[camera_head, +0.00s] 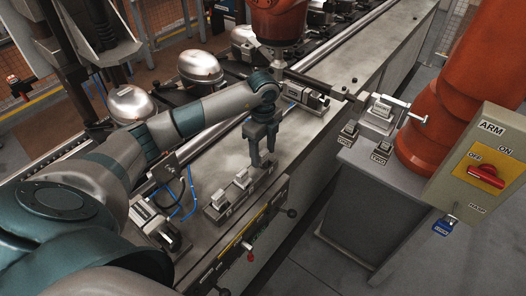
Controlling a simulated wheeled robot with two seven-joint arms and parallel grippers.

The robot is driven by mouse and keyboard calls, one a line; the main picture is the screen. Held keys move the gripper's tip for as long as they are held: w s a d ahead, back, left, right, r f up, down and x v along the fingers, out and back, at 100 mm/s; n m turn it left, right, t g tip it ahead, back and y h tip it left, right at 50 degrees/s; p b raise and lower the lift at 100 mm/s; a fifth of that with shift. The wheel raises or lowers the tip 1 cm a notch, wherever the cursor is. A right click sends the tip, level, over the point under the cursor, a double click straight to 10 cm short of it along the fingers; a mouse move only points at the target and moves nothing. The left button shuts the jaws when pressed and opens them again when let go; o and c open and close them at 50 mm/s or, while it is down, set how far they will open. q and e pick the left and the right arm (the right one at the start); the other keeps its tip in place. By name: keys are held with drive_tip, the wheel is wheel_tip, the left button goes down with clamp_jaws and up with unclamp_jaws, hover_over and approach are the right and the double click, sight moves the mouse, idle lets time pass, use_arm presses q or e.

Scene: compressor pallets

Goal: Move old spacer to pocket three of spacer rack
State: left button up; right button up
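My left gripper (263,160) points down over the far end of a long grey rack (213,214), which I take for the spacer rack. Its two fingers stand apart, and I make out nothing between them. Two pale blocks stand on the rack, one near its near end (221,199) and one near its middle (242,179). I cannot tell which of them, if any, is the old spacer. The fingertips hide part of the rack's far end; I cannot tell whether they touch it. My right gripper is out of view.
A grey stand at right carries small fixtures (380,112) with labels. Silver compressors (200,67) sit behind my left arm. A control strip (240,240) runs along the bench front.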

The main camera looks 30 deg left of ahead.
use_arm(q)
drive_tip(key=shift+r, duration=0.1)
wheel_tip(320, 180, up, 17)
drive_tip(key=b, duration=0.2)
drive_tip(key=shift+b, duration=0.4)
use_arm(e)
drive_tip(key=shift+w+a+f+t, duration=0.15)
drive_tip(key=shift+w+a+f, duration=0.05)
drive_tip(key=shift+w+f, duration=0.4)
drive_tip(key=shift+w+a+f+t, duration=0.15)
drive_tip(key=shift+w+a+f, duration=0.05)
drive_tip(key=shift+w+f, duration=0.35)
use_arm(q)
drive_tip(key=shift+r, duration=0.1)
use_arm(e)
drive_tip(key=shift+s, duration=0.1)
